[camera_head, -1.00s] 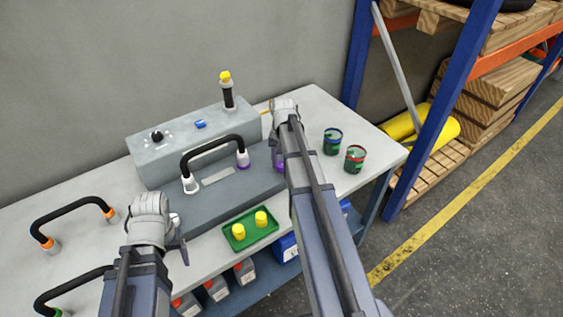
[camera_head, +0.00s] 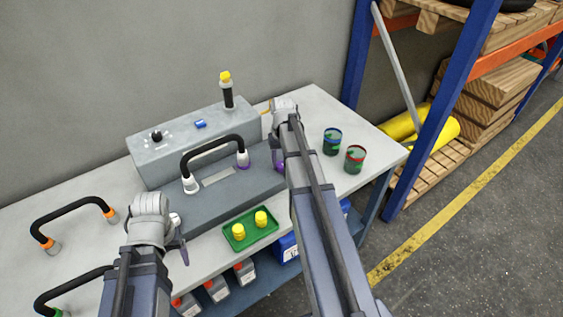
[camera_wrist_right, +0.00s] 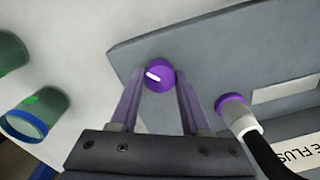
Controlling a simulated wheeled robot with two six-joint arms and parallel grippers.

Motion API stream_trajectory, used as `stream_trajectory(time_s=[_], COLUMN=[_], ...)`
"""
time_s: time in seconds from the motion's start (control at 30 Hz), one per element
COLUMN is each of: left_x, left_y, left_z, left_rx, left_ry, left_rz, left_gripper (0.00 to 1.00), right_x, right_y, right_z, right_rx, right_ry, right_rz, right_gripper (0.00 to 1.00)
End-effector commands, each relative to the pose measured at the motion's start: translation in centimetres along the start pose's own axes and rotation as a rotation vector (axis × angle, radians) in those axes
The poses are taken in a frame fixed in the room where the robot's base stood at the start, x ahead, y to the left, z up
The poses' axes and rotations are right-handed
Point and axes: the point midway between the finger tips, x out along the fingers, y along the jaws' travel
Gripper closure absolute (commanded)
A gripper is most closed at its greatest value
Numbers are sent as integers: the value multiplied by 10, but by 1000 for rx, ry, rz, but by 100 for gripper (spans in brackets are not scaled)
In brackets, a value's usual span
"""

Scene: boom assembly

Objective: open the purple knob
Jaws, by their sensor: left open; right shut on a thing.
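The purple knob (camera_wrist_right: 159,77) is a round purple cap with a white mark, on the grey base plate (camera_wrist_right: 205,52) of the machine. In the right wrist view my right gripper (camera_wrist_right: 158,82) is shut on the knob, one finger on each side. In the head view the knob (camera_head: 278,164) is mostly hidden behind my right arm. My left gripper (camera_head: 178,246) is open and empty at the table's front left, apart from the machine.
A black hose with a white end and a purple end (camera_head: 242,158) arches over the machine. A green tray (camera_head: 229,231) with yellow parts stands in front. Two cans (camera_head: 355,159) (camera_head: 332,141) stand right of my right arm. Loose hoses (camera_head: 75,209) lie at the left.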

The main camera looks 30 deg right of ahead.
Motion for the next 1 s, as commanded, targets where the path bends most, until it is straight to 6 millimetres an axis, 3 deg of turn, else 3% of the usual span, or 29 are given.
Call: stream_trajectory(time_s=[0.17, 0.2, 0.43, 0.77, 1.0], left_x=[0, 0, 0, -2, -17], left_y=[0, 0, 0, 0, -2], left_z=[0, 0, 0, 0, 1], left_rx=[0, 0, 0, 0, 0], left_ry=[0, 0, 0, 0, 0], left_rz=[0, 0, 0, 0, 0], left_gripper=[23, 23, 23, 23, 23], right_x=[0, 0, 0, -2, -17], right_y=[0, 0, 0, 0, 0], right_z=[0, 0, 0, 0, 0], right_rx=[1, 1, 1, 1, 1], right_ry=[0, 0, 0, 0, 0], right_rz=[0, 0, 0, 0, 0], right_gripper=[100, 51, 25, 23, 23])
